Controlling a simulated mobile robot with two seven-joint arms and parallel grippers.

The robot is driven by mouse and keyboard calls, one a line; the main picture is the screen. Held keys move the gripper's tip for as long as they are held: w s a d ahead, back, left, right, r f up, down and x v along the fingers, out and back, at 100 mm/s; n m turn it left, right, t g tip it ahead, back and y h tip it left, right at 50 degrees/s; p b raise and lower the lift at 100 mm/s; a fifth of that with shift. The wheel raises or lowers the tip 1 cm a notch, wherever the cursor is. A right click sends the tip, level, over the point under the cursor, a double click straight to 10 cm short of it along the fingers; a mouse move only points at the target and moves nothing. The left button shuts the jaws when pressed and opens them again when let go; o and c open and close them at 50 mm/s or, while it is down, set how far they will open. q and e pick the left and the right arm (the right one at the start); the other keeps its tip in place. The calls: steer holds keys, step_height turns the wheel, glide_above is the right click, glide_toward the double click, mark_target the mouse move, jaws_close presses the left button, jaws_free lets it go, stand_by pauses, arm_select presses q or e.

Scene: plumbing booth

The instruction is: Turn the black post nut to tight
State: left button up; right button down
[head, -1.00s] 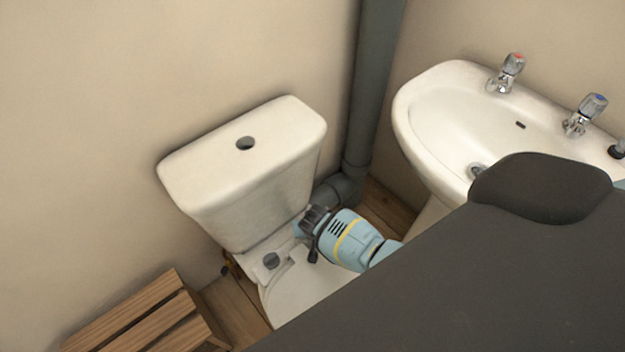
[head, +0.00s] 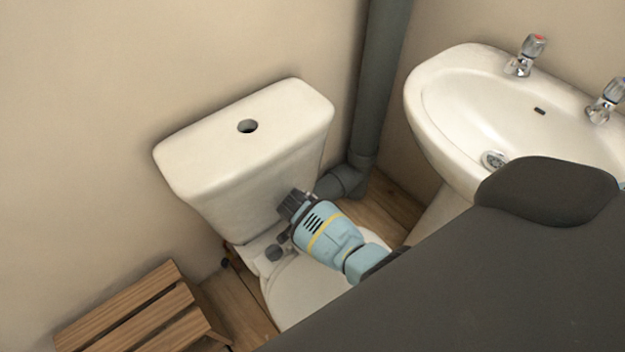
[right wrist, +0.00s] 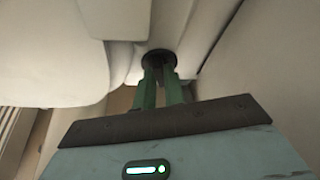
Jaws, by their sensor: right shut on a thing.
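The black post nut (right wrist: 160,58) shows in the right wrist view as a dark round piece against the white toilet underside. My right gripper (right wrist: 162,78), with green fingers, is shut on it; the fingers cover part of the nut. In the head view my blue right arm with a yellow stripe reaches over the toilet bowl (head: 292,300) beside the cistern (head: 245,165); its fingers and the nut are hidden there. How far the nut is turned cannot be told. My left gripper is in neither view.
A grey waste pipe (head: 378,100) stands right of the cistern. A white basin (head: 450,110) is at the right. A slatted wooden stool (head: 135,315) stands at lower left. The space around the toilet is tight.

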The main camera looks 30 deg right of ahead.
steer(key=shift+s+f, duration=0.4)
steer(key=c, duration=1.4)
jaws_free()
steer(key=shift+o, duration=0.2)
steer(key=shift+w+r, duration=0.1)
steer(key=shift+w, duration=0.15)
steer(key=p+v, duration=0.3)
steer(key=v, duration=0.5)
steer(key=shift+d, duration=0.1)
